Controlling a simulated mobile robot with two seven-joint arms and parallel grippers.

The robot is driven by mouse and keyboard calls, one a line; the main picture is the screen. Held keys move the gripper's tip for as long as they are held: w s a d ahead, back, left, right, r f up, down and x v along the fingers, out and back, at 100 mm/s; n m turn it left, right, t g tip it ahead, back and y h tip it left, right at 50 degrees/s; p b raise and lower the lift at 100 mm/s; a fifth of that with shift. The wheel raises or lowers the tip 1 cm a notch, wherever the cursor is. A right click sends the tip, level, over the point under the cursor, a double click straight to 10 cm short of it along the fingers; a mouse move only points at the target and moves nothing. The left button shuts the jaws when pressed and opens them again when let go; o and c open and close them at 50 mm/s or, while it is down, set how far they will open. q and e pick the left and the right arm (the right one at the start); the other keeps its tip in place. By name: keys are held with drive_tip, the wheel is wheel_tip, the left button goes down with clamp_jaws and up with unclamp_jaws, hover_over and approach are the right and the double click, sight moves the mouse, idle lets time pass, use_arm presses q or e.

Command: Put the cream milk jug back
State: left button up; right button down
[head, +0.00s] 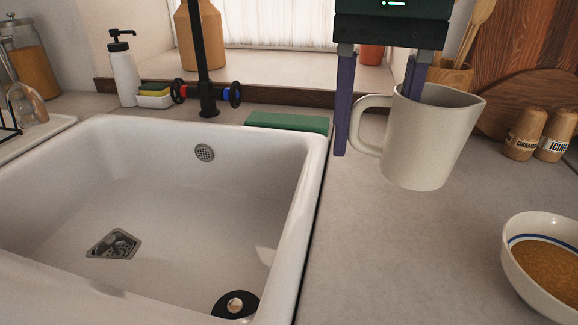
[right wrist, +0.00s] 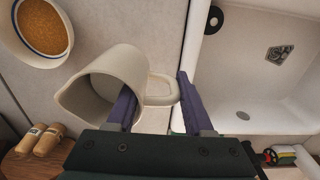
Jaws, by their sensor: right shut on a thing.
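The cream milk jug (head: 428,145) is over the counter to the right of the sink, its handle toward the sink. Whether its base touches the counter is hard to tell. My right gripper (head: 376,115) comes from above, with one finger inside the jug's mouth and the other outside the handle. It is shut on the jug across the wall and handle. The right wrist view also shows the jug (right wrist: 125,62) between the fingers of the right gripper (right wrist: 156,100). My left gripper is not in view.
The white sink (head: 170,190) is at left, with a black tap (head: 207,70). A green sponge-like block (head: 287,122) lies behind its corner. Two wooden shakers (head: 538,135) stand at right, a bowl of brown food (head: 545,265) at front right. The counter in front of the jug is clear.

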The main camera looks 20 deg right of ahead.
wheel_tip(320, 180, down, 8)
drive_tip(key=shift+r+b, duration=0.1)
drive_tip(key=shift+b, duration=0.35)
wheel_tip(320, 180, down, 4)
drive_tip(key=shift+r+b, duration=0.15)
drive_tip(key=shift+b, duration=0.2)
drive_tip(key=shift+f, duration=0.2)
drive_tip(key=shift+f, duration=0.1)
drive_tip(key=shift+c, duration=1.4)
unclamp_jaws()
